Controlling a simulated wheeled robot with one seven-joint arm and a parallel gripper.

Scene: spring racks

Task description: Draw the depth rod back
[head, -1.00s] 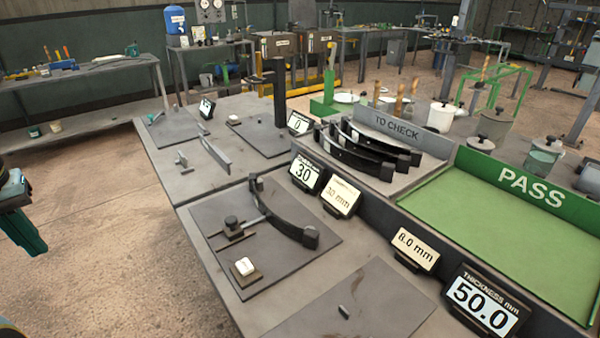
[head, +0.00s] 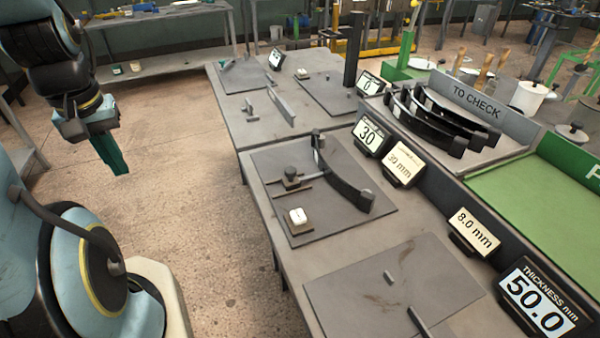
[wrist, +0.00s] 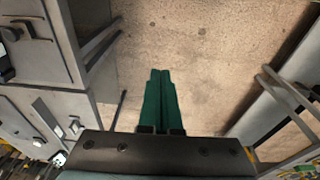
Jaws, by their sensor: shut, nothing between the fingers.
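The depth rod (head: 309,177) is a thin light rod with a dark knob block (head: 290,177), on a grey plate on the bench. Its far end reaches toward the inner side of a black curved spring leaf (head: 346,180); whether it touches cannot be told. My gripper (head: 120,169) has green fingers, shut and empty, hanging over open floor left of the bench, well apart from the rod. In the wrist view its fingers (wrist: 160,75) lie together above the floor.
A white button block (head: 297,217) sits in front of the rod on the same plate (head: 330,231). Several black leaves (head: 440,120) lie in the TO CHECK rack. A green tray (head: 540,200) is at right. The floor (head: 200,180) left of the bench is clear.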

